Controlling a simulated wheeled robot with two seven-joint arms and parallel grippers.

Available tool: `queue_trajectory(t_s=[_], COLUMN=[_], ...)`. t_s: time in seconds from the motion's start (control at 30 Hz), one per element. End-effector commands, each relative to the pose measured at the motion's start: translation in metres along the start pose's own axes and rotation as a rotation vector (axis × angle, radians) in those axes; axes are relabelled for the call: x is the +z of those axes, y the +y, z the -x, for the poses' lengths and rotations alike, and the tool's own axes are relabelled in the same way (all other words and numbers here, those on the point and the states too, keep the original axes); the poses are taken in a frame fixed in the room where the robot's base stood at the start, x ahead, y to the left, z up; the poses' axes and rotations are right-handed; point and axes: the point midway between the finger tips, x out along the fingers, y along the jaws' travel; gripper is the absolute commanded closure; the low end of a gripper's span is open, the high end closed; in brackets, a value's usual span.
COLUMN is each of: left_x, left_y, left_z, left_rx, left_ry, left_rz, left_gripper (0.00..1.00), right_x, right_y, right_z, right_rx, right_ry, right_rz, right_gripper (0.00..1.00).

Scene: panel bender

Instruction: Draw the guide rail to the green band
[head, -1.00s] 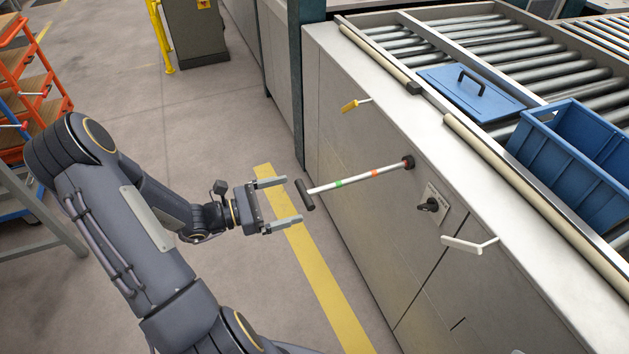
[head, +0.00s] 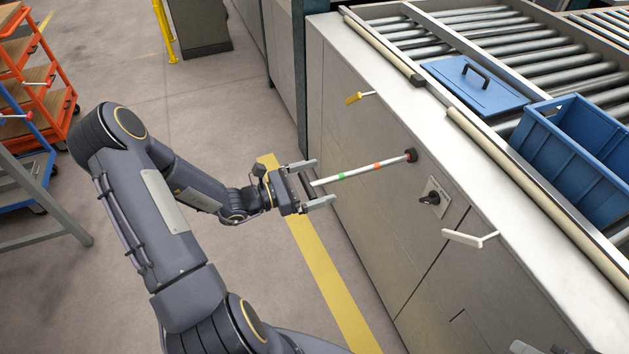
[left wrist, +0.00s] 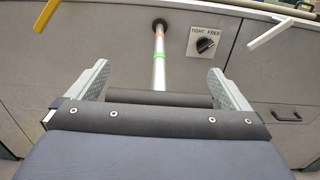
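The guide rail is a pale rod (head: 359,171) with a green band (head: 341,176) and an orange band nearer the panel. It runs out from a black round socket (head: 411,155) in the machine's grey front. Its black crossbar handle (left wrist: 160,98) lies between the fingers of my left gripper (head: 317,183) in the left wrist view. The fingers are wide apart, one off each end of the bar. In the head view the gripper mostly hides the bar. The green band (left wrist: 159,57) shows clear of the socket. My right gripper cannot be made out clearly; a grey piece (head: 524,347) shows at the bottom edge.
A black knob (head: 433,198) sits on a plate reading TIGHT and FREE, right of the rod. A yellow lever (head: 356,98) and a white lever (head: 470,238) stick out on either side. A blue crate (head: 575,150) stands on top.

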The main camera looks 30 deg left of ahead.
Motion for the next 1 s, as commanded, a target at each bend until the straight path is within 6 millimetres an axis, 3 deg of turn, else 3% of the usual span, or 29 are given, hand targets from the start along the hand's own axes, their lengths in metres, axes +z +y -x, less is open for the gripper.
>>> queue_trajectory(t_s=[0.07, 0.43, 0.67, 0.87, 1.0], left_x=[0.0, 0.0, -0.001, -0.002, -0.002], left_y=[0.0, 0.0, -0.001, -0.002, -0.002], left_z=[0.0, 0.0, -0.009, -0.049, -0.088], left_rx=[0.0, 0.0, -0.003, -0.007, -0.007], left_ry=[0.0, 0.0, -0.001, -0.004, -0.005], left_rz=[0.0, -0.001, -0.002, -0.003, -0.002], left_gripper=[0.1, 0.59, 0.59, 0.59, 0.59], right_x=[0.0, 0.0, 0.001, 0.005, 0.009], right_y=[0.0, 0.0, 0.001, 0.005, 0.008], right_z=[0.0, 0.0, -0.002, -0.01, -0.018], right_rx=[0.0, 0.0, 0.0, 0.0, 0.0], right_ry=[0.0, 0.0, 0.0, 0.0, 0.0], right_rz=[0.0, 0.0, 0.0, 0.0, 0.0], right_gripper=[0.64, 0.64, 0.64, 0.64, 0.64])
